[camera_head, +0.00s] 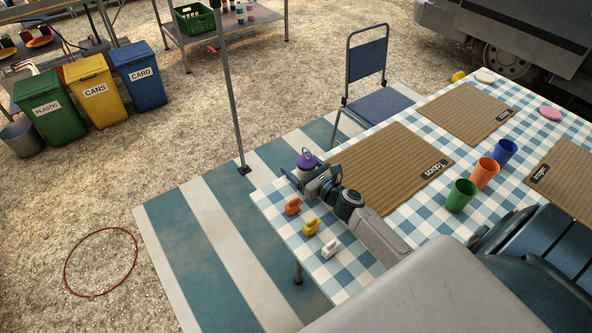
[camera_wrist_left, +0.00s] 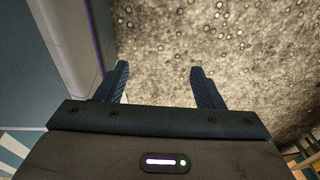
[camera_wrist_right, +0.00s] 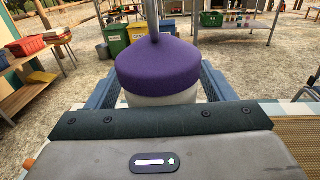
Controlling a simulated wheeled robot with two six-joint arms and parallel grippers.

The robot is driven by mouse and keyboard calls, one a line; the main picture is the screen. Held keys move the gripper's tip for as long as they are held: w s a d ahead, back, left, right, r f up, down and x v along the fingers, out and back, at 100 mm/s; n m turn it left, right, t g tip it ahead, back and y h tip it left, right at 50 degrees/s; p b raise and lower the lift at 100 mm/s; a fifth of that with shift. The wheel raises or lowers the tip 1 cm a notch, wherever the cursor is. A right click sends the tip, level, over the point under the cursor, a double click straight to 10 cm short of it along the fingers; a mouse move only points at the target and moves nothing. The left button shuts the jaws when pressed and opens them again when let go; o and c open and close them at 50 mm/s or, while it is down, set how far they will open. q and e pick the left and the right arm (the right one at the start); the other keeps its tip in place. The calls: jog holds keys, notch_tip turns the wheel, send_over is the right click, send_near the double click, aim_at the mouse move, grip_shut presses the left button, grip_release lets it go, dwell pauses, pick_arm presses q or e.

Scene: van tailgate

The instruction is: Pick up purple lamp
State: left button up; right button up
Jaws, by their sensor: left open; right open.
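The purple lamp (camera_head: 306,160), with a purple cap, a pale body and a wire loop on top, stands at the far left corner of the checked table. My right gripper (camera_head: 309,179) is at the lamp with its jaws open. In the right wrist view the lamp's purple cap (camera_wrist_right: 157,64) and pale body (camera_wrist_right: 160,98) sit between the two spread fingers; whether they touch it I cannot tell. The lamp's lower part is hidden. My left gripper (camera_wrist_left: 158,84) is open and empty, with gravel beyond it; it does not show in the head view.
Orange (camera_head: 293,206), yellow (camera_head: 311,226) and white (camera_head: 331,248) small items lie near the left edge of the checked table (camera_head: 270,203). A brown mat (camera_head: 385,165) lies beside the lamp. Green, orange and blue cups (camera_head: 505,152) stand farther right. A pole (camera_head: 230,95) and chair (camera_head: 368,68) stand behind.

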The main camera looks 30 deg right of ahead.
aim_at(302, 156)
jog(key=shift+s+d+r, duration=0.1)
jog(key=shift+s+d, duration=0.05)
jog(key=shift+s, duration=0.05)
jog(key=shift+s+r, duration=0.1)
jog(key=shift+s, duration=0.05)
jog(key=c, duration=0.8)
jog(key=shift+c, duration=2.1)
notch_tip(302, 156, up, 4)
jog(key=shift+f+p, duration=0.2)
jog(key=shift+p, duration=1.05)
notch_tip(302, 156, up, 6)
jog(key=p, duration=0.4)
jog(key=shift+r+p, duration=0.2)
jog(key=shift+p, duration=0.1)
pick_arm(q)
notch_tip(302, 156, up, 7)
jog(key=s, duration=0.2)
jog(key=shift+s+d+f, duration=0.2)
jog(key=shift+s+d, duration=0.1)
jog(key=shift+d, duration=0.05)
